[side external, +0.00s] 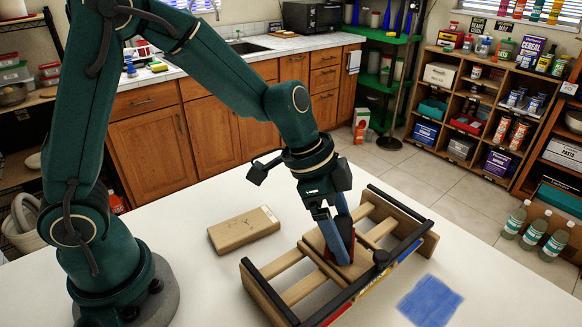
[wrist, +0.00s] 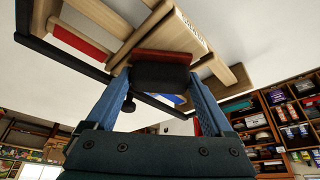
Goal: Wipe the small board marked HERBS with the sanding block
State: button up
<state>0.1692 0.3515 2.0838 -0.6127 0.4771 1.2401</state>
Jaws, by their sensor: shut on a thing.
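My gripper (side external: 340,246) points down over a wooden rack, its blue fingers shut on a dark block with a red-brown face. I take this for the sanding block (wrist: 160,75), which sits between the fingertips in the wrist view. A small wooden board (side external: 313,241) lies in the middle of the rack, right by the block. It also shows in the wrist view (wrist: 178,35). The block looks to be at or against the board, but I cannot tell if they touch. I can read no HERBS marking; the gripper and block hide part of the board.
The rack (side external: 276,265) has wooden slats, black edge bars and coloured panels on its near side. A long wooden block (side external: 243,231) with faint, unreadable marks lies to its left. A flat blue patch (side external: 430,299) lies to its right. The white table (side external: 212,285) is otherwise clear.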

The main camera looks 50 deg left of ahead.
jog(key=shift+s+r, duration=0.1)
jog(key=shift+s, duration=0.7)
notch_tip(320, 180, up, 2)
jog(key=shift+w+a+r, duration=0.1)
jog(key=shift+a+r, duration=0.05)
jog(key=shift+r, duration=2.85)
